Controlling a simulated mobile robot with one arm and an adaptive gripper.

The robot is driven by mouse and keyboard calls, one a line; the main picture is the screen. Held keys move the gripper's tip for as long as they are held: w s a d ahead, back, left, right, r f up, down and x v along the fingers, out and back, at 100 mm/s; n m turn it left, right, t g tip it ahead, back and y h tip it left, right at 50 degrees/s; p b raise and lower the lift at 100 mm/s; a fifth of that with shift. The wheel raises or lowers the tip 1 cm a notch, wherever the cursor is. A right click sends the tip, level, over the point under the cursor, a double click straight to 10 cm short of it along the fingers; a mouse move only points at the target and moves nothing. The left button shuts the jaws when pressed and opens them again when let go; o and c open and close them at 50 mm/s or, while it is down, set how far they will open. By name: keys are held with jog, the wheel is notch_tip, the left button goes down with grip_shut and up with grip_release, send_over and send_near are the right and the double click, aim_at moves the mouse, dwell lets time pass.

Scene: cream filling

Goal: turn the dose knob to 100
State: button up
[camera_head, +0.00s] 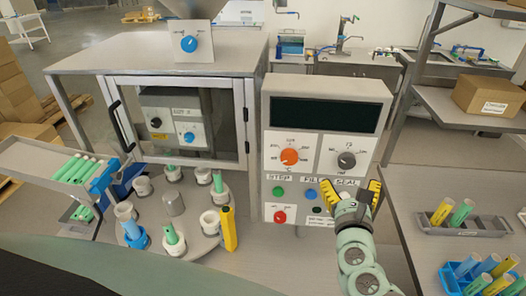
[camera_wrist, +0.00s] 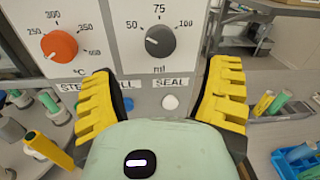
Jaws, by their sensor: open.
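The dose knob (camera_head: 346,160) is a dark grey round knob on a white plate, at the right of the control panel (camera_head: 310,91). In the wrist view the knob (camera_wrist: 160,41) has the marks 50, 75 and 100 around it and "ml" below. Its light pointer mark seems to face left, toward the 50 side, but is small. My gripper (camera_head: 352,188) is open and empty, its yellow fingers spread wide. In the wrist view my gripper (camera_wrist: 163,82) has one finger on each side of the knob's column, lower than the knob and apart from it.
An orange temperature knob (camera_head: 290,156) sits left of the dose knob. Below are a green button (camera_head: 279,191), a blue button (camera_head: 310,194) and a red knob (camera_head: 280,217). A turntable (camera_head: 200,243) with tubes stands left. Tube racks (camera_head: 465,229) stand right.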

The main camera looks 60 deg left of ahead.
aim_at(347, 163)
jog(key=shift+p+x, duration=1.15)
jog(key=shift+x, duration=2.85)
jog(key=shift+s, duration=0.1)
jog(key=c, duration=1.2)
jog(key=shift+c, duration=0.2)
